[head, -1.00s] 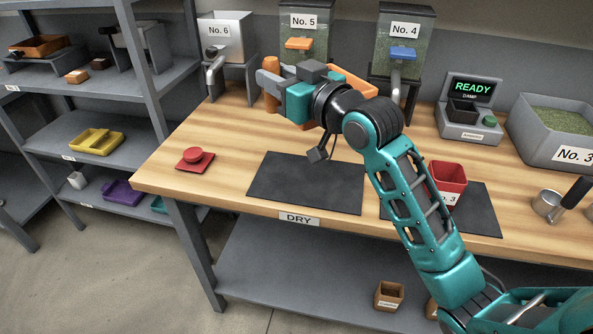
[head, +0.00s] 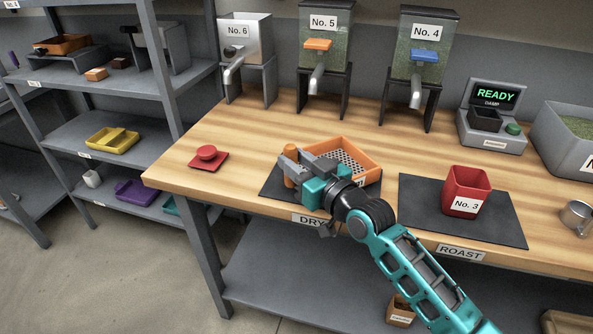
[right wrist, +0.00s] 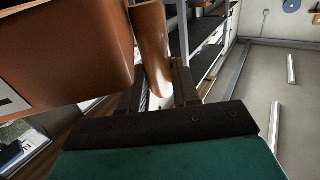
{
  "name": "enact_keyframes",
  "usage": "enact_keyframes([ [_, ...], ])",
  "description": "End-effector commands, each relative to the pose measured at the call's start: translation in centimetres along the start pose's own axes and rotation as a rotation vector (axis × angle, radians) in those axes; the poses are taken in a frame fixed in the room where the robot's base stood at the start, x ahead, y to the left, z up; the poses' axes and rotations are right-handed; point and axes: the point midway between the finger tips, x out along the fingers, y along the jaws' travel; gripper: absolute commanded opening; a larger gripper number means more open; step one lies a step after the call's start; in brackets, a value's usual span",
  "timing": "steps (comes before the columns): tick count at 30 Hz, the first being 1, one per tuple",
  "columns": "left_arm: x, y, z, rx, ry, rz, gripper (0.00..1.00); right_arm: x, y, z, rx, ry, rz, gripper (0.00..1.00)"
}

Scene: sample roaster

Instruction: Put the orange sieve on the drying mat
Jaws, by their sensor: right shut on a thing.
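The orange sieve (head: 368,154), a tray with a perforated floor and an upright orange handle (head: 290,165), is over the dark drying mat (head: 272,186) with the DRY label. Its back part extends past the mat's far edge. I cannot tell whether it touches the mat. My right gripper (head: 289,168) is shut on the handle at the sieve's left side. In the right wrist view the handle (right wrist: 150,45) stands between the fingers (right wrist: 160,95), with the sieve's wall (right wrist: 60,50) to the left. The arm hides part of the mat. My left gripper is not in view.
A red cup labelled No. 3 (head: 467,190) stands on the ROAST mat (head: 420,205) to the right. A red tamper-like piece (head: 208,157) lies to the left. Dispensers (head: 322,60) line the back. The wood between them and the mats is clear.

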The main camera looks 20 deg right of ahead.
Motion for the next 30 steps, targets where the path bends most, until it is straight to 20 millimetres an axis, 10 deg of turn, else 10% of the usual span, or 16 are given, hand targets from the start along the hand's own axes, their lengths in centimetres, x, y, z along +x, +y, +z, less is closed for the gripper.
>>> enact_keyframes([
  [15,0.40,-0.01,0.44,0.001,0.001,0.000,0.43,0.00,0.02,1.79,-0.002,0.003,0.001,0.00],
  [16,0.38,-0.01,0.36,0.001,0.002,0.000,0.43,-0.01,0.01,1.82,-0.001,0.001,0.000,0.33],
  [23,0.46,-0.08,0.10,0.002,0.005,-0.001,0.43,-0.01,0.01,1.77,0.000,0.001,0.000,0.55],
  [30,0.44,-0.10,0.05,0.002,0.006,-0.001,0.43,-0.01,0.00,1.71,0.000,0.001,0.000,0.57],
])
